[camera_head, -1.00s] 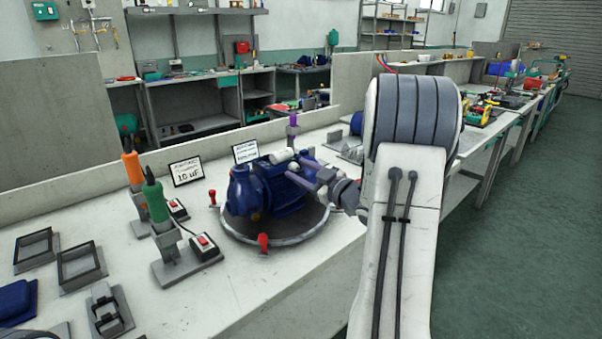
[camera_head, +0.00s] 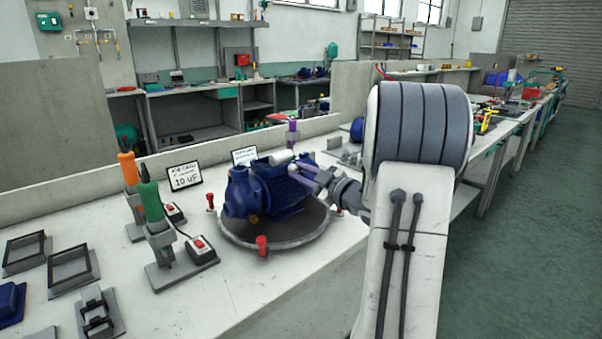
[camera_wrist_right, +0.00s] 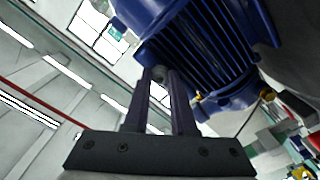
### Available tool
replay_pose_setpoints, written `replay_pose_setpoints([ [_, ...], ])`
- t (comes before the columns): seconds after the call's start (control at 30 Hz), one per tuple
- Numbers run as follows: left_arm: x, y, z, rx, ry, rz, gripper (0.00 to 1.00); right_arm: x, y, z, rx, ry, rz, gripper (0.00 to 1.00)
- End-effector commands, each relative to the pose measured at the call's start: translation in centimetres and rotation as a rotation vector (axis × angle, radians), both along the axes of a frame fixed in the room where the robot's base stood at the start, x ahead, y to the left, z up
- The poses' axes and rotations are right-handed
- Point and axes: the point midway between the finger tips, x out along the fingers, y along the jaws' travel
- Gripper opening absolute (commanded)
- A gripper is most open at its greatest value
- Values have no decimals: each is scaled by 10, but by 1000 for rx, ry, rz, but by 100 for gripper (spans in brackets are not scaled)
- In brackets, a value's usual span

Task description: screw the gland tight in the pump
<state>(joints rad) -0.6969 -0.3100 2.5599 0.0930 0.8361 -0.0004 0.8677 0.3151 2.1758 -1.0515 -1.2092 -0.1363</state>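The blue pump (camera_head: 265,192) lies on a round dark turntable (camera_head: 303,236) on the bench. A white cylinder (camera_head: 281,157) sits on top of it. My right gripper (camera_head: 303,170) reaches in from the right at the pump's upper side. In the right wrist view, the two dark fingers (camera_wrist_right: 160,80) point at the finned pump body (camera_wrist_right: 205,45). A small grey round piece, which looks like the gland (camera_wrist_right: 158,73), sits between the fingertips, against the pump. How deep it sits is hidden. My left gripper is not in view.
Left of the pump stand two upright drivers, one green-handled (camera_head: 151,203) and one orange-handled (camera_head: 129,170), with red-button switch boxes (camera_head: 200,248). Red clamps (camera_head: 262,244) ring the turntable. A 10 uF sign (camera_head: 185,175) stands behind.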

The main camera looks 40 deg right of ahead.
Motion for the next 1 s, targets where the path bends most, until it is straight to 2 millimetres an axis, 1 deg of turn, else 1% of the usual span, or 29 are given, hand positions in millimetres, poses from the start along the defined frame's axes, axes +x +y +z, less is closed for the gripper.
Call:
replay_pose_setpoints([
  [0.17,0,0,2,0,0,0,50,0,0,1,5,-1,0,0],
  [0.27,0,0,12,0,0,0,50,0,0,5,58,5,0,0],
  [0.4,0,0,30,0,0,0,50,0,0,6,189,16,-1,0],
  [0.5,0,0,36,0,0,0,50,0,0,4,261,20,0,0],
  [0.63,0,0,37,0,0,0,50,0,0,2,300,21,0,0],
  [0.87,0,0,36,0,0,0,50,0,0,1,300,20,0,0],
  [0.93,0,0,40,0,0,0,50,0,0,3,315,22,0,0],
  [1.0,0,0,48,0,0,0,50,0,0,5,357,27,0,0],
])
